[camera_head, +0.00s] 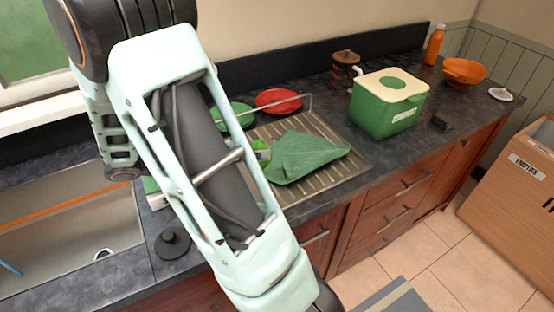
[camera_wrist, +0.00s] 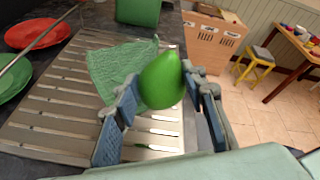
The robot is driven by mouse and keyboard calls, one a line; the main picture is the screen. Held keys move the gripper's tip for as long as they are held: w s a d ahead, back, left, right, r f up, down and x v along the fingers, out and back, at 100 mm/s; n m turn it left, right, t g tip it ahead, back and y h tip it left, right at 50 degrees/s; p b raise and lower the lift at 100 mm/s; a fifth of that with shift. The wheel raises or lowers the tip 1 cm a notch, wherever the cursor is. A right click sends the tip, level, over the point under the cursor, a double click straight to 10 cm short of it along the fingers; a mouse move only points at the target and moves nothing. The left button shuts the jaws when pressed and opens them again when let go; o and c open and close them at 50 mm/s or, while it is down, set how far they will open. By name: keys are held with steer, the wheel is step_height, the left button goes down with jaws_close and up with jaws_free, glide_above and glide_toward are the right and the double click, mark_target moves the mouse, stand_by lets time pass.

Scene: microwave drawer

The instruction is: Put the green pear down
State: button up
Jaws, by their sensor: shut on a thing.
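The green pear (camera_wrist: 161,80) is between the two blue-grey fingers of my gripper (camera_wrist: 165,92) in the wrist view. My gripper is shut on it. Behind the pear lie a slatted draining board (camera_wrist: 55,103) and a crumpled green cloth (camera_wrist: 110,68); the gap between pear and board cannot be judged. The draining board (camera_head: 340,180) and cloth (camera_head: 305,155) lie right of my arm on the dark counter.
A red plate (camera_head: 279,101) and green plate (camera_head: 236,116) stand at the board's back, by a metal rail. A green bin with a cream lid (camera_head: 388,105), orange bowl (camera_head: 464,73) and orange bottle (camera_head: 434,45) stand further right. A sink (camera_head: 70,235) is left.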

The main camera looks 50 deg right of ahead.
glide_above(273, 173)
steer(key=f, duration=0.7)
steer(key=shift+a, duration=0.25)
steer(key=f, duration=0.3)
steer(key=shift+d, duration=0.35)
steer(key=shift+f, duration=0.35)
steer(key=shift+a+f, duration=0.2)
steer(key=shift+f, duration=0.45)
steer(key=shift+c, duration=1.4)
steer(key=o, duration=1.5)
steer(key=shift+f, duration=0.15)
steer(key=shift+d, duration=0.1)
